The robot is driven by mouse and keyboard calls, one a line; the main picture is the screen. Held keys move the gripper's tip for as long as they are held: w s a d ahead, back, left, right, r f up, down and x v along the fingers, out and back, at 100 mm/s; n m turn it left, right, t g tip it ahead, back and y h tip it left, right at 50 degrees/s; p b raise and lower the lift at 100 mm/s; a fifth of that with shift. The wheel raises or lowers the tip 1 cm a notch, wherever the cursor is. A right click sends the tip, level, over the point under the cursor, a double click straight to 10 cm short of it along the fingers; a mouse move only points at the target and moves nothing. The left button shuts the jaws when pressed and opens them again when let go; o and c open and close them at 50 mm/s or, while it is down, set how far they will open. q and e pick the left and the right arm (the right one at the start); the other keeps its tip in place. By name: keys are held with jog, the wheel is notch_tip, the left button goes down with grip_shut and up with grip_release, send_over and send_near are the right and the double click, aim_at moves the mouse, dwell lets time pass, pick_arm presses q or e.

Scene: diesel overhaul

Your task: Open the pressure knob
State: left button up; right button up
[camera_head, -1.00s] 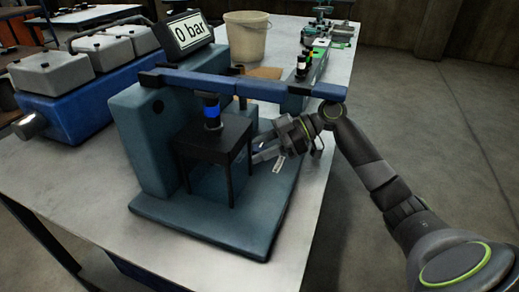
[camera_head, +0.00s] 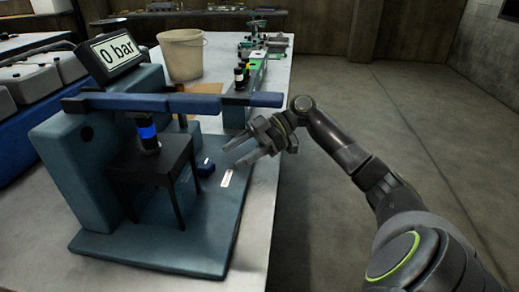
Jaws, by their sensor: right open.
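The blue-grey test stand (camera_head: 150,250) stands on the table, with a long blue lever (camera_head: 200,103) across its top. Its display (camera_head: 117,51) reads "0 bar". A small dark-blue knob (camera_head: 205,167), which looks like the pressure knob, sits on the base plate beside the black four-legged frame. A white label (camera_head: 226,178) lies to its right. My right gripper (camera_head: 233,155) is open and empty, to the right of the knob and apart from it, below the lever's right end. My left gripper is not in view.
A black and blue cylindrical part (camera_head: 147,133) stands upright on the black frame (camera_head: 150,165) under the lever. A beige bucket (camera_head: 182,55) and small bottles (camera_head: 241,76) stand behind. Open floor lies right of the table.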

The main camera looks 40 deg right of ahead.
jog(key=d, duration=0.2)
jog(key=s+d, duration=0.1)
jog(key=d, duration=0.1)
jog(key=shift+s+d, duration=0.1)
jog(key=shift+d, duration=0.3)
jog(key=shift+s+d, duration=0.15)
jog(key=shift+d, duration=0.2)
jog(key=shift+d+b, duration=0.25)
jog(key=shift+b, duration=0.05)
